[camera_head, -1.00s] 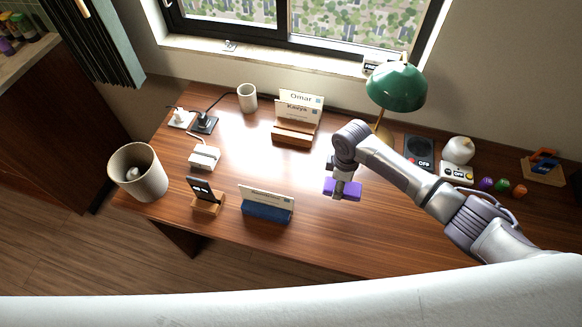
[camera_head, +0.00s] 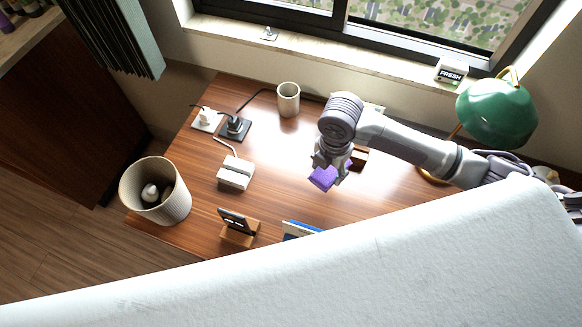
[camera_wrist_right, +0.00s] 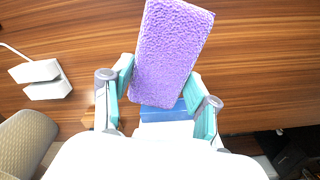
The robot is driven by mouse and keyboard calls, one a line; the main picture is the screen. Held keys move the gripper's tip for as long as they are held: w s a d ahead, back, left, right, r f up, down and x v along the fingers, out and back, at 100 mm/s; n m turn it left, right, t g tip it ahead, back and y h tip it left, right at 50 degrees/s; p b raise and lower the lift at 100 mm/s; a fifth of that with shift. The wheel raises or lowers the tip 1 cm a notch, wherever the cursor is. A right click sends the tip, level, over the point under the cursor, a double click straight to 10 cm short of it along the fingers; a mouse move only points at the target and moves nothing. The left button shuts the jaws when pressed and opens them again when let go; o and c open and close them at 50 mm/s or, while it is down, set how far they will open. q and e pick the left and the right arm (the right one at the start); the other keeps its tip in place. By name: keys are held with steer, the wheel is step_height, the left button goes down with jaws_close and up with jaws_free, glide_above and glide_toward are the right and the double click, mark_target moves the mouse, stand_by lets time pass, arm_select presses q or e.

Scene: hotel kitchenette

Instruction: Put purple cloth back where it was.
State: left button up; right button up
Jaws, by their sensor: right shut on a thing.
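The purple cloth (camera_head: 324,177) is a small, flat rectangular piece, seen in the head view above the middle of the desk. It shows large and textured in the right wrist view (camera_wrist_right: 172,52), tilted between the fingers. My right gripper (camera_head: 332,166) is shut on the cloth; its teal finger pads also show in the right wrist view (camera_wrist_right: 160,95), one on each side of it. The cloth appears held above the wood; the exact height cannot be told. My left gripper is not in view.
On the desk (camera_head: 280,200) stand a white cup (camera_head: 288,100), a white charging dock (camera_head: 236,172), a phone on a wooden stand (camera_head: 238,228) and a blue card holder (camera_head: 300,229). A waste bin (camera_head: 156,190) is at left. A green lamp (camera_head: 497,112) stands right.

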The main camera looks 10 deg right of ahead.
glide_toward(297, 180)
steer(key=shift+s+d+f+p, duration=0.2)
steer(key=shift+s+d+p, duration=0.15)
steer(key=shift+s+d, duration=0.35)
steer(key=shift+w+a+f, duration=0.75)
steer(key=shift+a+f, duration=0.05)
steer(key=shift+f, duration=0.1)
step_height(297, 180, down, 3)
steer(key=shift+f+p, duration=0.1)
steer(key=shift+p, duration=0.25)
steer(key=shift+f, duration=0.4)
steer(key=o, duration=1.1)
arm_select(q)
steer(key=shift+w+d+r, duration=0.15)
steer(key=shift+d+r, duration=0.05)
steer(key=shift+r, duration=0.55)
